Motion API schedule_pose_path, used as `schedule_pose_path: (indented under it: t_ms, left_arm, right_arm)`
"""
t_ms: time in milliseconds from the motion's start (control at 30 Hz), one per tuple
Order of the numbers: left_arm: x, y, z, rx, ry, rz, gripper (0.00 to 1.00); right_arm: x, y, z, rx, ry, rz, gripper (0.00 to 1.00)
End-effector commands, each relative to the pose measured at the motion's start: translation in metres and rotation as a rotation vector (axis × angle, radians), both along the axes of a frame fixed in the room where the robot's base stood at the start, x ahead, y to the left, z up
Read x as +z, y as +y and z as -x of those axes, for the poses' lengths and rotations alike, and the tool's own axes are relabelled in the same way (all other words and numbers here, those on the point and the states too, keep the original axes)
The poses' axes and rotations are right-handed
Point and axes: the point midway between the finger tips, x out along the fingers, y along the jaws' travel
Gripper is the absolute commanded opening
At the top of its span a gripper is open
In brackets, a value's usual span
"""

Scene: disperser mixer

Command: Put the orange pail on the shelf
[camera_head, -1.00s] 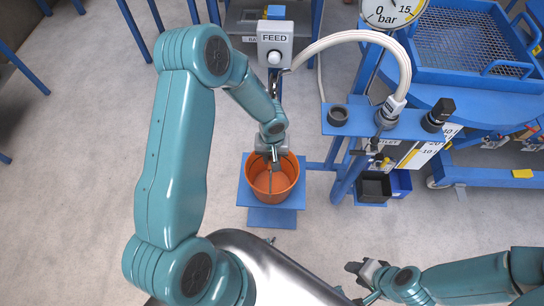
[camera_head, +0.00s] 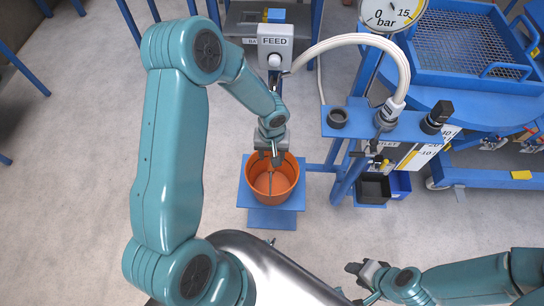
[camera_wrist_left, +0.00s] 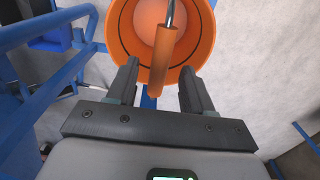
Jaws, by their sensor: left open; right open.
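The orange pail (camera_head: 262,190) stands upright on a small blue shelf (camera_head: 254,200) in the head view. In the left wrist view the pail (camera_wrist_left: 197,27) fills the top middle, and its handle with an orange grip (camera_wrist_left: 163,58) crosses over the opening. My left gripper (camera_head: 272,158) is open at the pail's back rim, its fingers apart with the handle grip between and ahead of them in the wrist view (camera_wrist_left: 158,85). Whether the fingers touch the pail I cannot tell. My right gripper (camera_head: 360,272) is open and empty at the bottom right, away from the pail.
A FEED control box (camera_head: 275,45) stands behind the pail. A blue stand (camera_head: 350,120) with a white hose (camera_head: 350,38) and black bin (camera_head: 373,188) is to the right. A blue cart with a mesh tray (camera_head: 460,50) is farther right. Floor left of the shelf is clear.

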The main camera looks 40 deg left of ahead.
Motion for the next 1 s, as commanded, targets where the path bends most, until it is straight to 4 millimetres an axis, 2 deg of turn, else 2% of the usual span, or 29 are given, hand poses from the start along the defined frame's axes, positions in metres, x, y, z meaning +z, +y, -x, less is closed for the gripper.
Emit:
schedule_pose_path:
  t_ms: [33, 200, 400, 467, 567, 700, 800, 900, 1000]
  left_arm:
    - [0.016, 0.0, -0.002, 0.001, -0.006, -0.002, 0.51]
    - [0.054, 0.0, -0.001, 0.001, -0.005, -0.002, 0.51]
    - [0.08, 0.0, -0.001, 0.001, -0.003, -0.002, 0.51]
    - [0.081, -0.003, 0.001, -0.008, 0.002, 0.007, 0.51]
    - [0.057, -0.031, 0.016, -0.076, 0.014, 0.092, 0.51]
    - [0.001, -0.1, 0.064, -0.219, -0.008, 0.293, 0.51]
    - [-0.027, -0.131, 0.1, -0.285, -0.047, 0.359, 0.51]
    - [-0.042, -0.142, 0.128, -0.33, -0.078, 0.359, 0.51]
    - [-0.049, -0.144, 0.142, -0.358, -0.095, 0.341, 0.51]
  right_arm:
    - [0.003, 0.0, 0.0, 0.0, 0.0, 0.0, 0.43]
    - [0.006, 0.0, 0.0, 0.0, 0.0, 0.0, 0.43]
    - [0.008, 0.0, 0.0, 0.0, 0.0, 0.0, 0.43]
    - [0.008, 0.0, 0.0, 0.0, 0.0, 0.0, 0.43]
    - [0.007, 0.0, 0.0, 0.0, 0.0, 0.0, 0.43]
    - [0.008, 0.0, 0.0, 0.0, 0.0, 0.0, 0.43]
    - [0.008, 0.0, 0.0, 0.0, 0.0, 0.0, 0.43]
    - [0.008, 0.0, 0.0, 0.0, 0.0, 0.0, 0.43]
    - [0.008, 0.0, 0.0, 0.0, 0.0, 0.0, 0.43]
